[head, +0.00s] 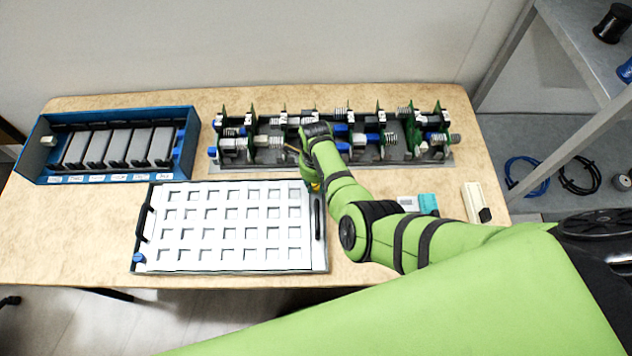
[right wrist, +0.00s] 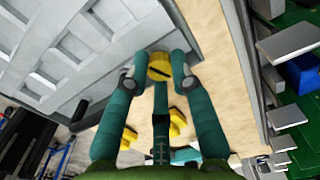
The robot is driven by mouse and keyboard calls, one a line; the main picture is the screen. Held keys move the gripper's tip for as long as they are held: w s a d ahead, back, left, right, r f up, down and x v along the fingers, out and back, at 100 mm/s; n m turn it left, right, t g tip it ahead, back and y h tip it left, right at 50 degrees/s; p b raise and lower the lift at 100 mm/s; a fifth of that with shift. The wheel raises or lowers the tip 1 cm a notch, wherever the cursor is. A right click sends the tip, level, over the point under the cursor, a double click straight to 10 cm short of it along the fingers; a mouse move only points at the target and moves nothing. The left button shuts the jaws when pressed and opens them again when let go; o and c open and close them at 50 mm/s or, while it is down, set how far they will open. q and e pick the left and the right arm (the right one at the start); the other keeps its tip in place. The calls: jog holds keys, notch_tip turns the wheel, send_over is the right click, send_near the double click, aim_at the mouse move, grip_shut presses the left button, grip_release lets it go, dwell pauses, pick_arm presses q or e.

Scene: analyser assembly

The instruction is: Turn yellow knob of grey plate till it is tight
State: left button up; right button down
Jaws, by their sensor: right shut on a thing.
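The grey plate (head: 320,252), with a grid of pale square recesses, lies flat on the table in the head view. It also shows at the upper left of the right wrist view (right wrist: 60,42). The yellow knob (right wrist: 160,66) sits by the plate's edge in the right wrist view, with a dark slot across its top. My right gripper (right wrist: 162,72) has its teal fingers shut around the knob. In the head view the right gripper (head: 314,184) is at the plate's upper right corner and mostly hides the knob. My left gripper is not in view.
A blue rack (head: 110,178) with several grey modules stands at the left back. A long assembly (head: 435,160) with green boards stands close behind the plate. Small teal (head: 428,203) and cream (head: 473,202) items lie at the right. More yellow parts (right wrist: 178,122) show below the knob.

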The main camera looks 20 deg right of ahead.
jog(key=shift+w+r, duration=0.3)
jog(key=shift+w, duration=0.05)
jog(key=c, duration=1.1)
grip_release()
jog(key=shift+o, duration=0.2)
jog(key=shift+s, duration=0.25)
jog(key=shift+f, duration=0.15)
